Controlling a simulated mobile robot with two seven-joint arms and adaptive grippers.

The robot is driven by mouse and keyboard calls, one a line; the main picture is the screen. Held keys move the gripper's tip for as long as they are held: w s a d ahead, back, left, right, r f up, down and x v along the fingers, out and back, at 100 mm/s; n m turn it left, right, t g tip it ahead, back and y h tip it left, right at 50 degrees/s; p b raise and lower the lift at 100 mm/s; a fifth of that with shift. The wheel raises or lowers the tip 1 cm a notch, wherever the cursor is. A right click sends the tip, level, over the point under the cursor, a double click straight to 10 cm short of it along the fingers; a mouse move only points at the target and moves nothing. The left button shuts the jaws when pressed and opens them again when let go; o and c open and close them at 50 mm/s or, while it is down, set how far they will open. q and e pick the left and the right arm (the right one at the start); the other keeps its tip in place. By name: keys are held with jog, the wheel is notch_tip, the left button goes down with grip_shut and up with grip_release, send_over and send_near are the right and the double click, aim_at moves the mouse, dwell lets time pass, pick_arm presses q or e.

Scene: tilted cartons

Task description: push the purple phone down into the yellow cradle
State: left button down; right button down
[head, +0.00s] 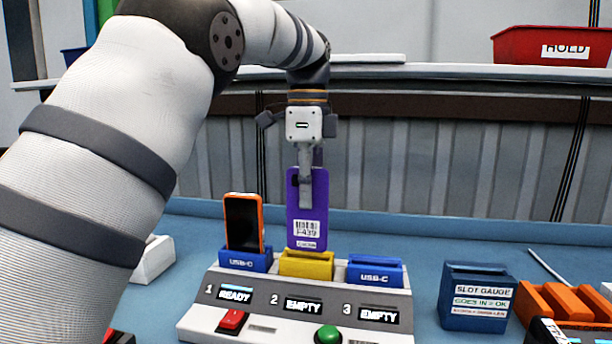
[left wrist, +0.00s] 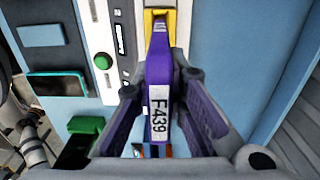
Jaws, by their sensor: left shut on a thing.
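The purple phone (head: 307,212) stands roughly upright over the yellow cradle (head: 306,266), its white label facing me. Its lower end meets the cradle's top rim; I cannot tell how far it is inside. My left gripper (head: 306,190) is shut on the phone's upper part from above. In the left wrist view the phone (left wrist: 159,75) lies between the fingers (left wrist: 165,115), and its far end points to the yellow cradle (left wrist: 150,18). My right gripper is not in view.
An orange phone (head: 243,222) stands in the left blue cradle (head: 246,262); the right blue cradle (head: 375,273) is empty. The grey console (head: 262,328) has a red switch (head: 232,321) and green button (head: 328,335). A blue slot gauge (head: 476,297) and orange rack (head: 562,303) stand right.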

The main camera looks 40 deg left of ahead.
pick_arm(q)
jog(key=shift+f, duration=2.2)
jog(key=shift+f, duration=0.6)
jog(key=c, duration=1.2)
grip_release()
jog(key=shift+o, duration=0.2)
jog(key=shift+r, duration=0.1)
notch_tip(320, 180, up, 7)
